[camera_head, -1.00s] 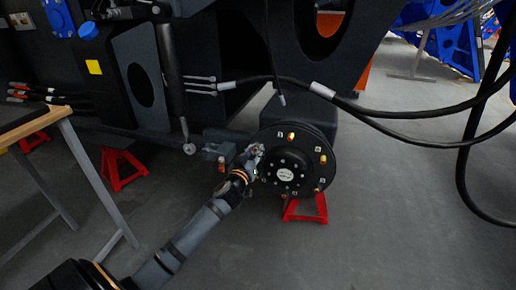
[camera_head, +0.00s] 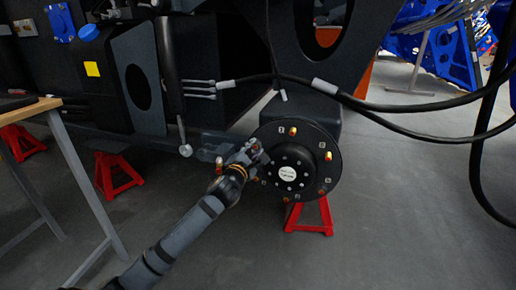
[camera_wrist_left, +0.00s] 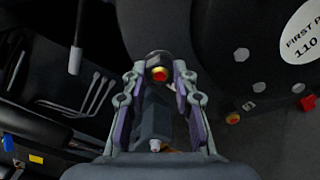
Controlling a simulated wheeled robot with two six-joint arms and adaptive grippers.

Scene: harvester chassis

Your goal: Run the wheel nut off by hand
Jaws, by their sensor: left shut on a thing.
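The black round wheel hub (camera_head: 293,195) faces me, with a white label (camera_head: 287,173) at its centre and several gold-tipped studs around its rim. My left gripper (camera_head: 260,152) is at the hub's left side. In the left wrist view its two fingers (camera_wrist_left: 158,75) stand on either side of a dark wheel nut (camera_wrist_left: 158,58), and the gripper is shut on it. A gold stud end with a red centre (camera_wrist_left: 159,74) shows in the middle of the nut. The exact finger contact is hard to see. My right gripper is not in view.
A red stand (camera_head: 312,219) is below the hub, and another (camera_head: 117,175) stands to the left. Black hoses (camera_head: 400,107) hang across the right side. A wood-topped table (camera_head: 30,108) is at the left edge. The floor at lower right is clear.

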